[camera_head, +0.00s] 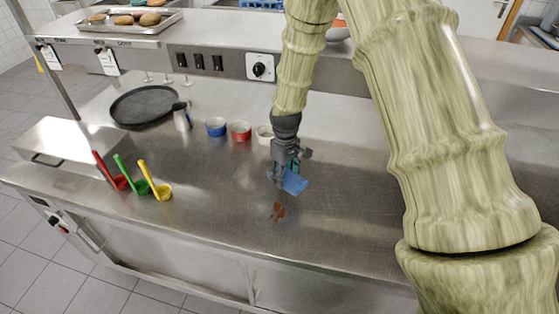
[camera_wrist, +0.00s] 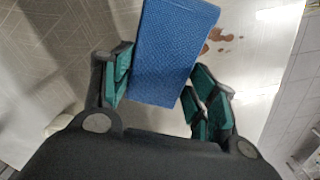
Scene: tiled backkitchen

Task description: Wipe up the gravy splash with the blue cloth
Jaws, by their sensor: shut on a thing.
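The blue cloth (camera_head: 294,183) is at my gripper (camera_head: 284,176) above the steel counter in the head view. In the wrist view the cloth (camera_wrist: 170,55) is a flat blue rectangle between the green-padded fingers of my gripper (camera_wrist: 158,95), which is shut on it. The gravy splash (camera_head: 278,211) is a reddish-brown patch of blots on the counter, just in front of the cloth in the head view. It also shows in the wrist view (camera_wrist: 222,38), to the right of the cloth and partly hidden by it. I cannot tell whether the cloth touches the counter.
Red, green and yellow ladles (camera_head: 143,186) lie at the left. A blue cup (camera_head: 216,127), a red cup (camera_head: 241,131) and a cream cup (camera_head: 264,135) stand behind my gripper. A black round pan (camera_head: 144,106) and a metal jug (camera_head: 181,117) are farther left. The counter around the splash is clear.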

